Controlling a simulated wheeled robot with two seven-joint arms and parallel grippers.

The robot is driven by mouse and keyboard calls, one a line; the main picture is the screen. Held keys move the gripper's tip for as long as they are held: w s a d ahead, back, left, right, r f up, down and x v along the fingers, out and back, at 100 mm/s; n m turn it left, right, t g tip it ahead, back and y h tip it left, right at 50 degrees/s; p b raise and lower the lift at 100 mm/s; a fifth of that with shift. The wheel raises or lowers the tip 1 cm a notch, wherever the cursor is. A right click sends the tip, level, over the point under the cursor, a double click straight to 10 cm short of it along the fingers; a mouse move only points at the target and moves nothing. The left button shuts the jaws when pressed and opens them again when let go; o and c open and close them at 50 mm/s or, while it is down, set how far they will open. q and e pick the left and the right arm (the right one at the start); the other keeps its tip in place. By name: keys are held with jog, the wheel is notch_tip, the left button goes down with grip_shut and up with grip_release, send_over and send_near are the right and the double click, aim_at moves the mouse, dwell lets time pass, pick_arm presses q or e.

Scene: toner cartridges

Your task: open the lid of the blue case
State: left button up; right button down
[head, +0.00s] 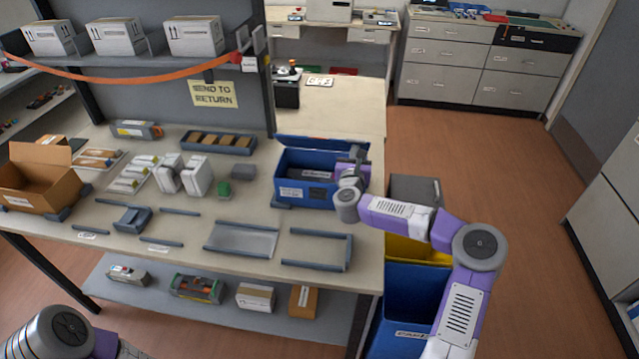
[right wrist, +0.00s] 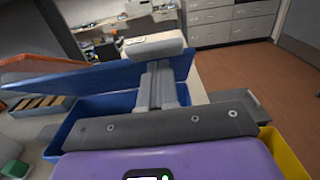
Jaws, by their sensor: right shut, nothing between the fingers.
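The blue case (head: 291,188) stands at the right end of the workbench, with a white label on its front. Its lid (head: 322,143) is raised along the back edge, and a dark item shows inside. In the right wrist view the lid (right wrist: 105,78) slants above the case body (right wrist: 62,133). My right gripper (head: 356,157) is shut and empty at the right side of the case, close to the lid. Its fingers (right wrist: 157,85) overlap the lid in the wrist view; I cannot tell whether they touch it. Only part of my left arm shows, without its gripper.
An open cardboard box (head: 38,180) stands at the bench's left. Blue (head: 408,305) and yellow (head: 418,250) bins stand beyond the bench's right edge.

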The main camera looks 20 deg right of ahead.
jog(key=shift+w+f, duration=0.1)
jog(key=w+d+f+b, duration=0.1)
jog(key=w+f+b, duration=0.1)
jog(key=b, duration=0.1)
jog(key=shift+w+d+f, duration=0.15)
jog(key=shift+w+d, duration=0.25)
dwell(0.5)
jog(key=shift+w+d+r+p, duration=0.15)
jog(key=shift+w+d+r, duration=0.2)
jog(key=shift+w+r, duration=0.25)
jog(key=shift+w+d+r+p, duration=0.15)
jog(key=shift+w+d+r, duration=0.15)
jog(key=shift+w+r, duration=0.2)
